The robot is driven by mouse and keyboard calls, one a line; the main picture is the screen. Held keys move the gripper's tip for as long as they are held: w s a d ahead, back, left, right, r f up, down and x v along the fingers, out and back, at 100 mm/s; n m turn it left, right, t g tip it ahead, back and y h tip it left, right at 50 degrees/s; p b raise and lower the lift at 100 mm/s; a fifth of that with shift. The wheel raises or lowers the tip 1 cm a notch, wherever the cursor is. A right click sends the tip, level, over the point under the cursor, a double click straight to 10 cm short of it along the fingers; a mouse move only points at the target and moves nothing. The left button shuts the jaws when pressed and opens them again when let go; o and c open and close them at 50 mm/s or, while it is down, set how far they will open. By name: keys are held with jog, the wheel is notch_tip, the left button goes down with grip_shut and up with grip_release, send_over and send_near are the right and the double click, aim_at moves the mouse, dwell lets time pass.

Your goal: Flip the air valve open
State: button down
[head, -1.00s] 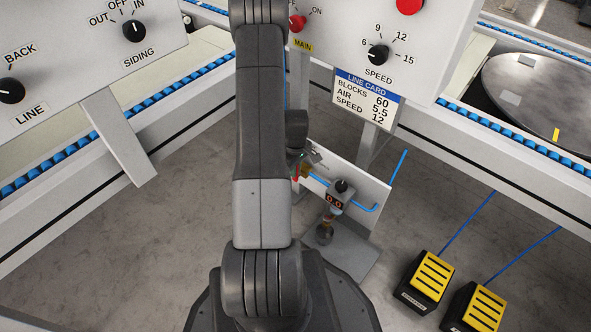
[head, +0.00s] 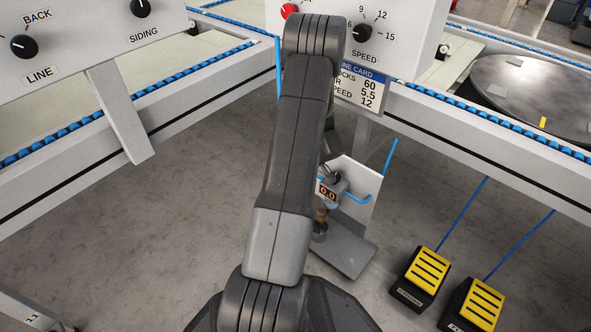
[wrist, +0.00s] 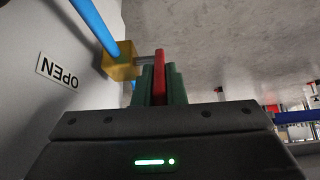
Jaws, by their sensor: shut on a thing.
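In the wrist view the air valve is a brass-coloured block (wrist: 118,60) on a blue pipe (wrist: 93,25), with a red lever (wrist: 159,72) beside it. My gripper (wrist: 159,88) has its green fingers shut on the red lever. A white label reading OPEN (wrist: 57,71), upside down here, is on the pale panel to the left. The air unit's display (head: 328,191) reads 0.0.
The air unit stands on a grey base plate (head: 346,250) before a white panel (head: 362,184). Two yellow foot pedals (head: 427,272) (head: 477,305) are on the floor at right. A control box (head: 400,35) with a speed knob is above, and roller conveyors run on both sides.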

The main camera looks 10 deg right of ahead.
jog(key=shift+s+d+f+t+y, duration=0.2)
jog(key=shift+s+f+t+y, duration=0.1)
jog(key=shift+t+y, duration=0.3)
jog(key=shift+s+d+f+t+y, duration=0.15)
jog(key=shift+d+f+t+y, duration=0.2)
jog(key=shift+t, duration=0.35)
jog(key=shift+a, duration=0.15)
jog(key=c, duration=1.5)
grip_release()
jog(key=shift+s+r, duration=0.1)
jog(key=p+v, duration=0.3)
jog(key=v, duration=1)
jog(key=shift+s+d+p, duration=0.25)
jog(key=shift+d+p, duration=0.05)
jog(key=shift+p, duration=0.05)
